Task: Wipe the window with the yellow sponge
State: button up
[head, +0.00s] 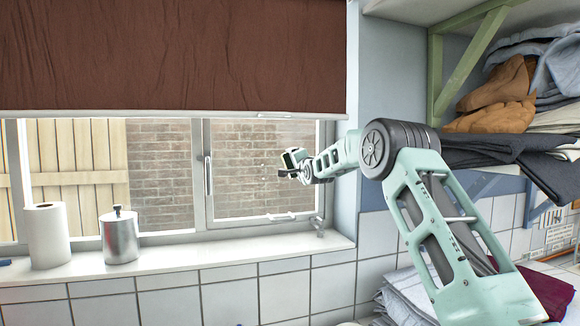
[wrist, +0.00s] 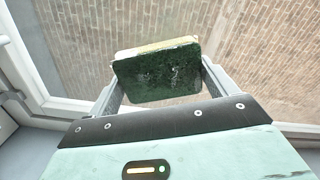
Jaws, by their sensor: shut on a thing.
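The window (head: 250,165) has two white-framed panes with a brick wall behind; its glass and frame also fill the wrist view (wrist: 255,60). My gripper (wrist: 157,72) is shut on the sponge (wrist: 157,80), one finger at each side. The sponge shows a dark green scouring face and a thin pale yellow edge along its top. In the head view my gripper (head: 286,168) is in front of the right pane, with the sponge (head: 292,158) small at its end. I cannot tell whether the sponge touches the glass.
A brown blind (head: 180,60) covers the upper window. A paper towel roll (head: 47,236) and a metal canister (head: 119,238) stand on the sill (head: 200,258) at left. Folded cloths (head: 500,115) fill the right shelf.

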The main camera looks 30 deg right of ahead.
jog(key=d, duration=0.2)
jog(key=shift+s+d, duration=0.3)
jog(key=shift+s, duration=0.05)
jog(key=shift+w+a+b, duration=0.3)
jog(key=shift+a+b, duration=0.1)
jog(key=shift+a, duration=0.6)
jog(key=shift+w+a+b, duration=0.25)
jog(key=shift+a+b, duration=0.2)
jog(key=shift+a, duration=0.6)
jog(key=shift+w+a+b, duration=0.3)
jog(key=shift+a+b, duration=0.1)
jog(key=shift+a, duration=0.6)
jog(key=shift+w+a, duration=0.2)
jog(key=shift+a, duration=0.8)
jog(key=shift+w+a+p, duration=0.35)
jog(key=shift+a, duration=0.55)
jog(key=shift+w+a+p, duration=0.3)
jog(key=shift+a, duration=0.6)
jog(key=shift+f+b, duration=0.1)
jog(key=shift+b, duration=0.25)
